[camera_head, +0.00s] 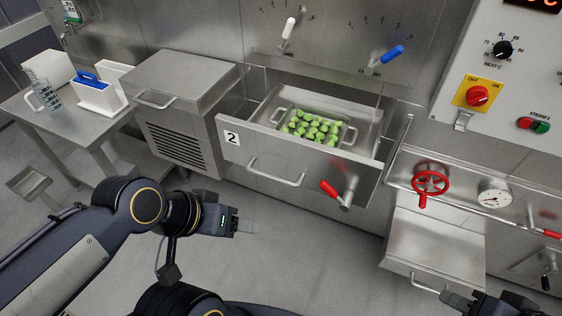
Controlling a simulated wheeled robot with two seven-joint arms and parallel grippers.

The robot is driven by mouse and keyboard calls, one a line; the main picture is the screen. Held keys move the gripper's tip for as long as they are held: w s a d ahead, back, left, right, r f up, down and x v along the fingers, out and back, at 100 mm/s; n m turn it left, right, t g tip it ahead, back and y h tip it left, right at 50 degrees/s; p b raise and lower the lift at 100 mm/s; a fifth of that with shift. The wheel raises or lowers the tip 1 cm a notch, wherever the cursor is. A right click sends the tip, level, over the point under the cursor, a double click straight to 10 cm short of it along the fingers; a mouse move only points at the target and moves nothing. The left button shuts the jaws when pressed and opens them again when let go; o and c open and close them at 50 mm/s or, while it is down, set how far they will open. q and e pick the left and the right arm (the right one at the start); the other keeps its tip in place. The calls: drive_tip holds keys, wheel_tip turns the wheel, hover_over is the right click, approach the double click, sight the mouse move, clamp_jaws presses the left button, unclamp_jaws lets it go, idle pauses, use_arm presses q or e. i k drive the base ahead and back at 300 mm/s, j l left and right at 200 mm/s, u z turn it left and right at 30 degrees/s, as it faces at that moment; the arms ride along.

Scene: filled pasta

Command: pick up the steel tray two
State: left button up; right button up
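A steel tray (350,131) with a wire handle at each end sits inside the open drawer marked 2 (300,157). It holds several green filled pasta pieces (312,127). My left gripper (246,222) is in front of and below the drawer, apart from it and from the tray. It points right, and its finger gap is not clear. My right gripper (458,301) shows only partly at the bottom right edge, far from the tray; its finger gap is not clear either. Nothing is seen held in either gripper.
The drawer front has a bar handle (277,174). A red-handled valve (336,192) stands in front of the drawer's right side. A red handwheel (430,182) and gauge (495,196) are farther right. A side table (78,128) at left holds containers.

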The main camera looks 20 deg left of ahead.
sight(328, 128)
drive_tip(key=j, duration=0.4)
drive_tip(key=i+j, duration=0.15)
drive_tip(key=j, duration=0.2)
drive_tip(key=i+j, duration=0.15)
drive_tip(key=j, duration=0.2)
drive_tip(key=i+j+z, duration=0.1)
drive_tip(key=j, duration=0.25)
drive_tip(key=i+j, duration=0.15)
drive_tip(key=j, duration=0.2)
drive_tip(key=i+j, duration=0.1)
drive_tip(key=j, duration=0.3)
drive_tip(key=i+j+z, duration=0.1)
drive_tip(key=j, duration=0.25)
drive_tip(key=i, duration=0.2)
